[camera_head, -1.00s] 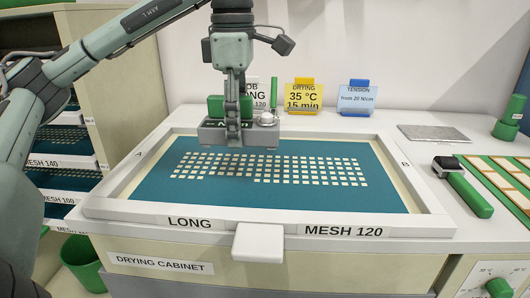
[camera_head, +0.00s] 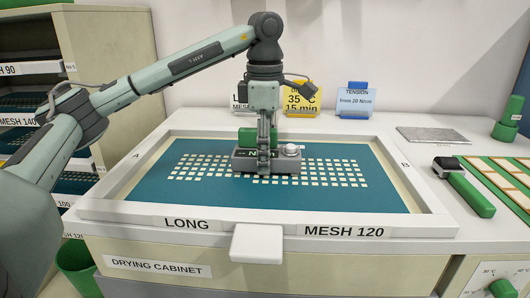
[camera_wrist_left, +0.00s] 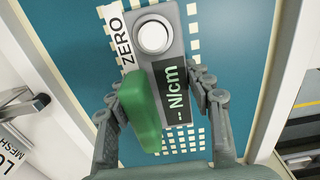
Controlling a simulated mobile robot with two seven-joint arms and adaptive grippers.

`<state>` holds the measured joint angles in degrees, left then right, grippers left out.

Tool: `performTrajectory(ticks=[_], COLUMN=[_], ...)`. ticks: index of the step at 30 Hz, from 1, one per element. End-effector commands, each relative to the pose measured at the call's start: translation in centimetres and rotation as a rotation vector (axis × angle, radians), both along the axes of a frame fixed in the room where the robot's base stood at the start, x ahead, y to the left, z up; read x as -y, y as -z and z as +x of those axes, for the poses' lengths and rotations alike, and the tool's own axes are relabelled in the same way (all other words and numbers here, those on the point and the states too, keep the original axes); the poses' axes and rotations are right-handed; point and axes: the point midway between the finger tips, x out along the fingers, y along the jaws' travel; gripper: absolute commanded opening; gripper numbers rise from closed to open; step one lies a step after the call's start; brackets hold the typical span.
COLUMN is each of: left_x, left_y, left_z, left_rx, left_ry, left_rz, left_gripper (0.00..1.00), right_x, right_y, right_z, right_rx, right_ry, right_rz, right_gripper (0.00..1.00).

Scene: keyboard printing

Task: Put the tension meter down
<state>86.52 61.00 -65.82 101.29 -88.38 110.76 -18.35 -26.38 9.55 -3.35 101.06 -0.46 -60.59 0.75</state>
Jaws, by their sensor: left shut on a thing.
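The tension meter (camera_head: 287,165) is a grey box with a green grip, a white round button and a dark display. In the left wrist view the meter (camera_wrist_left: 149,60) shows "-- N/cm" and a ZERO label. My left gripper (camera_head: 264,150) is shut on it, with fingers on both sides of the green grip (camera_wrist_left: 142,110). The meter is upright and low over the middle of the teal screen mesh (camera_head: 220,193), covering part of its key pattern. I cannot tell whether its base touches the mesh. My right gripper is not in view.
The white screen frame (camera_head: 150,214) reads LONG and MESH 120. Yellow drying (camera_head: 300,98) and blue tension (camera_head: 356,101) cards stand behind it. A green-handled tool (camera_head: 470,193) and a grey plate (camera_head: 435,134) lie right. A rack with screens (camera_head: 30,68) stands left.

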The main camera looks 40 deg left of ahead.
Motion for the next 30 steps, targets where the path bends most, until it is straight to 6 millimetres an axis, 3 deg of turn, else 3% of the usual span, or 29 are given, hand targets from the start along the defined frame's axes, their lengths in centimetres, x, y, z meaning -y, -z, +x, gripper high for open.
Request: performTrajectory(ticks=[6, 7, 11, 23, 30], left_x=[0.0, 0.0, 0.0, 0.0, 0.1], left_y=[0.4, 0.3, 0.3, -0.3, -4.4], left_z=[0.0, 0.0, 0.0, 0.0, 0.0], left_rx=[0.001, 0.0, 0.0, 0.001, 0.004], left_ry=[0.0, 0.0, 0.001, 0.0, 0.0], left_rz=[-0.001, 0.0, 0.0, 0.0, 0.0], left_gripper=[0.0, 0.55, 0.71, 0.72, 0.72], right_x=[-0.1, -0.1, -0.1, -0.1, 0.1], right_y=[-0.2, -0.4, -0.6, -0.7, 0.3], right_z=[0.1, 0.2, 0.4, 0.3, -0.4], right_rx=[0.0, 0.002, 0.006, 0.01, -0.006], right_ry=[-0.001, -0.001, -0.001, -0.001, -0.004], right_rz=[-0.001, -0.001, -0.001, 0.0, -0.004], right_gripper=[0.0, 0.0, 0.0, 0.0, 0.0])
